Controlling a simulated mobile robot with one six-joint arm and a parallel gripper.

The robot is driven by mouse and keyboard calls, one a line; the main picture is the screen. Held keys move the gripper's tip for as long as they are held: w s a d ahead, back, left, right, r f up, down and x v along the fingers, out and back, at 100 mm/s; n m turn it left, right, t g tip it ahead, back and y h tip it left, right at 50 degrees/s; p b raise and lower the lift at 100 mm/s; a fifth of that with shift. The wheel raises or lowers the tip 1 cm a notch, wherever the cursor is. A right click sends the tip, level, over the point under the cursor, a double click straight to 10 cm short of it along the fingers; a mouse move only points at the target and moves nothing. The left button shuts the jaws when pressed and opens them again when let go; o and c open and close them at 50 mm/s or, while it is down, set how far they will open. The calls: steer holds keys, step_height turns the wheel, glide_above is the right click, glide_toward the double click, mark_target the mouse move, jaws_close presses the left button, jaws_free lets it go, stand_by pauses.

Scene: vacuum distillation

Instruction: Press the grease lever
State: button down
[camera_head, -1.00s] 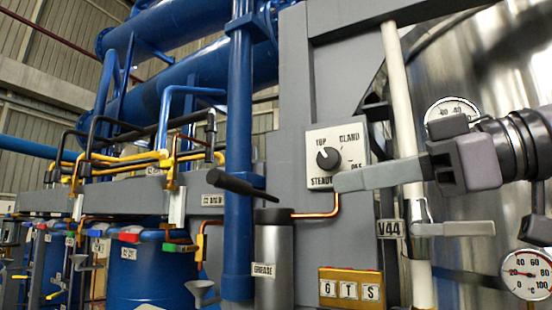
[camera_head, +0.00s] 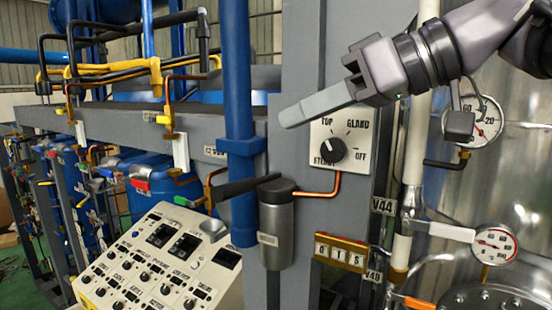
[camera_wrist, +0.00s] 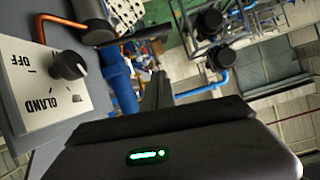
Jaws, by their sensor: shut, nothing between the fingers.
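The black grease lever (camera_head: 228,192) juts left from the top of the grey grease cylinder (camera_head: 276,232) and slopes slightly down to its free end in the head view. My gripper (camera_head: 290,115) is shut and empty. It shows above the lever and cylinder, in front of the grey panel and the top edge of the dial plate, pointing left. How far it stands out from the panel I cannot tell. In the wrist view my fingers (camera_wrist: 165,90) are foreshortened; the grey cylinder (camera_wrist: 88,12) and the dark lever (camera_wrist: 145,33) show at the top, clear of them.
The dial plate (camera_head: 355,130) has a black knob (camera_head: 333,149). A copper pipe (camera_head: 325,188) runs from the cylinder. A blue vertical pipe (camera_head: 238,110) stands behind the lever. A control console (camera_head: 160,262) is at lower left.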

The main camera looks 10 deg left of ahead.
steer(key=p, duration=0.1)
glide_above(252, 182)
steer(key=s, duration=0.2)
step_height(252, 182, down, 4)
steer(key=f, duration=0.4)
steer(key=shift+s+a, duration=0.1)
steer(key=shift+s, duration=0.25)
steer(key=shift+f, duration=0.1)
